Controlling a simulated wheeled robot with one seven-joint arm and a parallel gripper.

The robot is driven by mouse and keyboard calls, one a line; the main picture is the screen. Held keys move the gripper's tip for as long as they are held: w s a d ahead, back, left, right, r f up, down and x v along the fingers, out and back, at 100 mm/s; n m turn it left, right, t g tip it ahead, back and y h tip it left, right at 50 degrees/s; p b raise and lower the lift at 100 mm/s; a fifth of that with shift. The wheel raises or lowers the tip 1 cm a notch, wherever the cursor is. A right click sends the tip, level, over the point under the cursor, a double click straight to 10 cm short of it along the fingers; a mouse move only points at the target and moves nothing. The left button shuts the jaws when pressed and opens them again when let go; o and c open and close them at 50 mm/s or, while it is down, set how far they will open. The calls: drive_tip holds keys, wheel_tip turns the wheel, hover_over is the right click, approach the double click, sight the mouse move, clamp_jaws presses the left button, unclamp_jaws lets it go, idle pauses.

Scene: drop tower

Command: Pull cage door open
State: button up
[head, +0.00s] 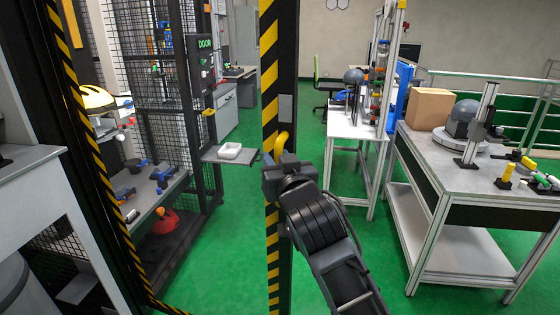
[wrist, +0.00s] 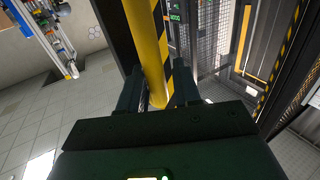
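The cage door edge (head: 270,230) is a tall upright with black and yellow stripes, seen nearly edge-on in the middle of the head view. Its yellow handle (head: 281,145) sticks out on the right side at mid-height. My gripper (head: 284,165) is at the handle, and its fingers are partly hidden in the head view. In the wrist view, the yellow handle bar (wrist: 150,50) runs between my two fingers (wrist: 159,92). The fingers stand apart on either side of the bar, with a narrow gap showing, so the gripper looks open around it.
A workbench (head: 470,190) stands right, with a cardboard box (head: 430,108).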

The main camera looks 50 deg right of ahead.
drive_tip(key=o, duration=0.3)
drive_tip(key=shift+w+a+r, duration=0.1)
drive_tip(key=shift+w+a, duration=0.15)
drive_tip(key=shift+a, duration=0.05)
drive_tip(key=shift+d, duration=0.1)
drive_tip(key=shift+s+d, duration=0.1)
drive_tip(key=shift+s, duration=0.05)
drive_tip(key=b+v, duration=0.2)
drive_tip(key=v, duration=0.5)
drive_tip(key=shift+s+a, duration=0.2)
drive_tip(key=shift+s, duration=0.1)
drive_tip(key=s+a+f+n+y, duration=0.55)
drive_tip(key=s+a+f, duration=0.45)
drive_tip(key=s+f, duration=0.3)
drive_tip(key=s+a+f+y, duration=0.1)
drive_tip(key=s+a+y, duration=0.1)
drive_tip(key=s, duration=0.7)
drive_tip(key=s+a+y, duration=0.1)
drive_tip(key=s+a, duration=0.2)
drive_tip(key=s, duration=0.7)
drive_tip(key=shift+s+a+f+n+g+y, duration=0.15)
drive_tip(key=shift+s+f+n+g+y, duration=0.05)
drive_tip(key=shift+f+n+g+y, duration=0.15)
